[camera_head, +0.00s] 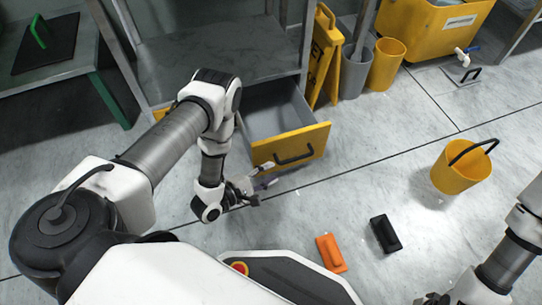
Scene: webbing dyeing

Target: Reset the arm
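My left arm reaches in from the left and bends down at the elbow. Its gripper (252,190) is low in front of the open drawer (292,148), above the pale floor. A small purplish piece shows beside its fingers; I cannot tell if it is held or whether the fingers are open. My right arm comes in at the lower right. Its gripper (432,298) is partly cut off by the bottom edge, and its finger state is unclear.
An orange block (330,253) and a black block (384,234) lie on the floor between the arms. A yellow bucket (462,168) stands at right. A yellow folding sign (324,58), a grey bin (354,72) and a yellow bin (386,66) stand behind.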

